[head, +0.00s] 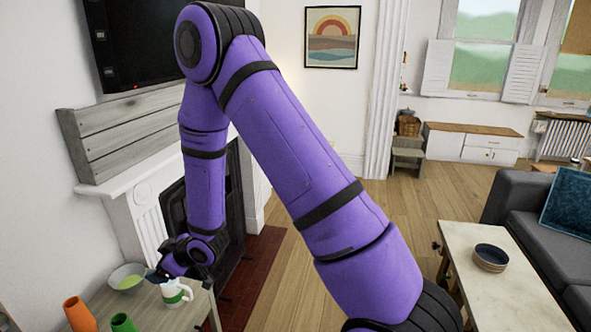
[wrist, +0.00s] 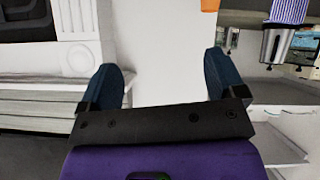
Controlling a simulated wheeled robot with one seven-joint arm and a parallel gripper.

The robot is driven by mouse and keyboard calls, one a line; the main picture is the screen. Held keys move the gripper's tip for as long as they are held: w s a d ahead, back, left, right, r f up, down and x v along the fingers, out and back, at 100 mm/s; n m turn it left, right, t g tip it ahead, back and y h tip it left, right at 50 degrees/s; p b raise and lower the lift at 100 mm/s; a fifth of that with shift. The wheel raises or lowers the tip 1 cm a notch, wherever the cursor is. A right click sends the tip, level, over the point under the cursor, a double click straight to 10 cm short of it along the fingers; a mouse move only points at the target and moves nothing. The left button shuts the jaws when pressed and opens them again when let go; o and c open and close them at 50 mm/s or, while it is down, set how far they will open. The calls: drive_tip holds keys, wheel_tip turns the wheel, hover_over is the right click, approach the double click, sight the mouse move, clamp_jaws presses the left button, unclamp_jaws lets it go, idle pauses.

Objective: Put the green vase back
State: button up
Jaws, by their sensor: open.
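The green vase (head: 123,323) stands at the bottom left of the head view, cut off by the frame edge. It stands just right of the orange vase (head: 79,314). My gripper (head: 162,273) is beyond the green vase, over the side table near the white and green jug (head: 176,293). In the wrist view my gripper (wrist: 160,85) has its two dark blue fingers wide apart with nothing held between them. I cannot make out the green vase in the wrist view.
A pale bowl (head: 127,279) with something green in it stands left of my gripper on the wooden side table (head: 200,306). The fireplace mantel (head: 150,170) rises behind. A coffee table (head: 490,238) with a dark bowl (head: 491,257) and a grey sofa are right. Wooden floor is open between.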

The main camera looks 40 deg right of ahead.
drive_tip(key=s+d+r+m+g+h, duration=0.1)
drive_tip(key=s+d+r+m+h, duration=0.15)
drive_tip(key=s+d+r, duration=0.65)
drive_tip(key=d+r+m+h, duration=0.2)
drive_tip(key=r+h, duration=0.1)
drive_tip(key=r, duration=1.1)
drive_tip(key=s+d+r+m+g, duration=0.1)
drive_tip(key=s+r, duration=0.4)
drive_tip(key=s, duration=0.7)
drive_tip(key=s+d+r+m+g, duration=0.2)
drive_tip(key=s+r, duration=0.3)
drive_tip(key=s, duration=0.8)
drive_tip(key=shift+d+m, duration=0.4)
drive_tip(key=shift+m, duration=0.25)
